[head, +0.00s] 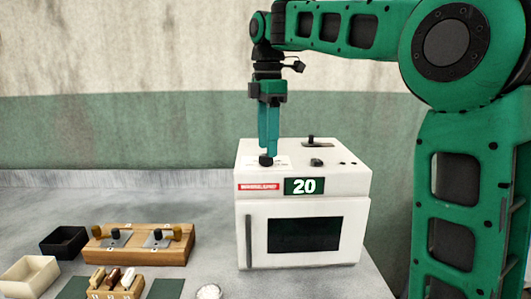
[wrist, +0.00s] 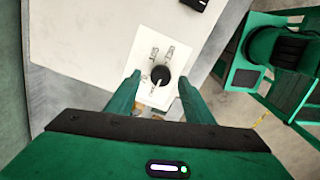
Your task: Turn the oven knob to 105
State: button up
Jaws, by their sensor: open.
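The white oven (head: 303,233) stands on the counter with a dark door window and a green display that reads 20. Its black knob (head: 266,161) is on the top face near the front left; in the wrist view the knob (wrist: 160,75) sits on a white dial plate with printed marks too blurred to read surely. My gripper (head: 268,152) points down just above the knob. In the wrist view my gripper (wrist: 158,95) is open, with one finger on each side of the knob and gaps between. I cannot tell exactly how high the fingertips are.
A dark lever (head: 316,141) and a small black part (head: 316,162) are also on the oven top.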

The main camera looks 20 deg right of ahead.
aim_at(266, 160)
jog(key=shift+f, duration=1.45)
jog(key=c, duration=1.1)
jog(key=shift+o, duration=0.2)
